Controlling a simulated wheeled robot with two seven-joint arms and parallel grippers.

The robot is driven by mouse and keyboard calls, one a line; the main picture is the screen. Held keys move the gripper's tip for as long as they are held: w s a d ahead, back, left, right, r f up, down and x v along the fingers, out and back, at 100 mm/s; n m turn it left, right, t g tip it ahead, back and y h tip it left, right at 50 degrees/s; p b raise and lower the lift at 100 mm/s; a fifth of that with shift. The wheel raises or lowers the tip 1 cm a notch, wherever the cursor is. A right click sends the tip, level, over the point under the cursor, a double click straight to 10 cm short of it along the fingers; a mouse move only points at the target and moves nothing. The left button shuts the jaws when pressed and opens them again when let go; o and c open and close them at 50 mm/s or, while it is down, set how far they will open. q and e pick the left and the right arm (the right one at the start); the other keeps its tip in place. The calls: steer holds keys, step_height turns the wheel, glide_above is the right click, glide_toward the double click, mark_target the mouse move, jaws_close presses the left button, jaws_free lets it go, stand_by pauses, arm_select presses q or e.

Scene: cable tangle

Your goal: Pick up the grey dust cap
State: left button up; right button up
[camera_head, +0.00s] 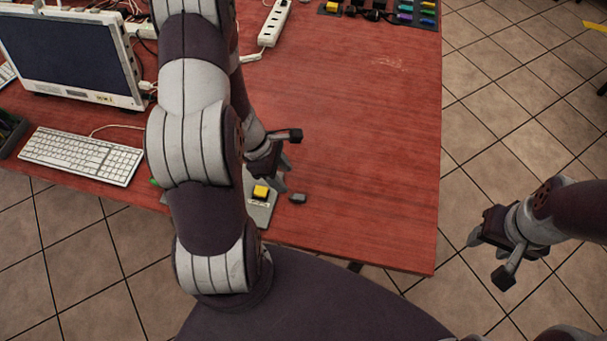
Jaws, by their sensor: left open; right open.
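The grey dust cap (298,198) is a small dark grey block lying on the red wooden table (350,150), near its front edge. My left gripper (281,178) is open and empty, just behind and to the left of the cap, apart from it in the picture. Its height above the table is hard to tell. My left arm covers part of the table to the left. My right gripper (485,250) is open and empty, out over the tiled floor beyond the table's right edge.
A grey plate with a yellow block (261,192) lies left of the cap, partly behind my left arm. A monitor (70,55) and white keyboard (82,156) stand at left. A white power strip (274,22) and coloured connectors (405,18) lie at the back. The table's right half is clear.

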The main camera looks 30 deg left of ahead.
arm_select(q)
steer(key=b, duration=0.2)
glide_above(303, 198)
steer(key=s+a, duration=0.1)
steer(key=a, duration=0.1)
step_height(303, 198, down, 5)
steer(key=shift+a, duration=0.15)
steer(key=x, duration=0.5)
steer(key=shift+w+a, duration=0.1)
steer(key=shift+a, duration=0.15)
steer(key=shift+d+f, duration=0.1)
steer(key=shift+f, duration=0.05)
jaws_close()
arm_select(e)
steer(key=f, duration=0.3)
steer(key=shift+d+f, duration=0.25)
steer(key=shift+f, duration=0.15)
